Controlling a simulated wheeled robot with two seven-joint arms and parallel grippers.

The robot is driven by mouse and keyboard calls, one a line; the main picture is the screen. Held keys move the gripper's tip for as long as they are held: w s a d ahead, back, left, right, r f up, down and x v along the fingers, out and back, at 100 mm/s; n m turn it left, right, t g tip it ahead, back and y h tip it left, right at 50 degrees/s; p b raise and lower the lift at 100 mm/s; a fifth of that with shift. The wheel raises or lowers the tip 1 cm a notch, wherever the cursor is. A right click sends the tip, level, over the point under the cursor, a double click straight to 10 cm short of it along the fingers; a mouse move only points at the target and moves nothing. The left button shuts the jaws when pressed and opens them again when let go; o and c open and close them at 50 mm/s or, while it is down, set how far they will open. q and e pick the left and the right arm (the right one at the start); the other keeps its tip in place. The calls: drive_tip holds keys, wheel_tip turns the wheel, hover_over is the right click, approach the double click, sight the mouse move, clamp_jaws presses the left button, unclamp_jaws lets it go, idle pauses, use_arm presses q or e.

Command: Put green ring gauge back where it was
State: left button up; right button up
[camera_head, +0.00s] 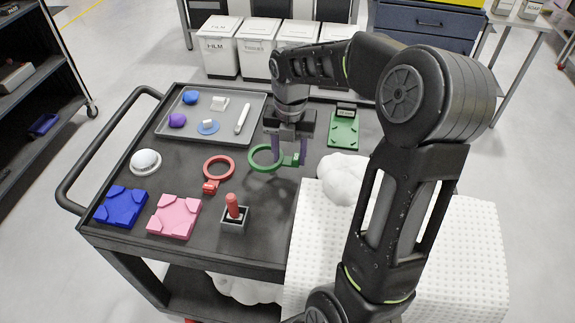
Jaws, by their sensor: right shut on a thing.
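The green ring gauge (253,164) is a ring with a small block handle at its right end. My right gripper (288,156) points down over the cart and is shut on the ring gauge near that handle. The ring appears a little above the dark cart top, though its exact height is hard to tell. A red ring gauge (206,171) with a similar handle lies just left of it. A green fixture plate (343,129) lies behind and to the right of my gripper. My left gripper is not in view.
The black cart (120,232) also carries a grey tray (168,128) of small items, a white dome button (146,161), blue (121,206) and pink (174,216) fixture blocks and a red-handled joystick (234,207). White foam (470,240) and a white lump (340,178) adjoin the right side.

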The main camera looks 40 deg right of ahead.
sight(290, 161)
drive_tip(key=shift+f, duration=0.4)
drive_tip(key=shift+f, duration=1.85)
drive_tip(key=shift+f, duration=0.2)
drive_tip(key=o, duration=1.2)
drive_tip(key=shift+r, duration=0.15)
wheel_tip(290, 161, up, 12)
drive_tip(key=shift+r, duration=0.1)
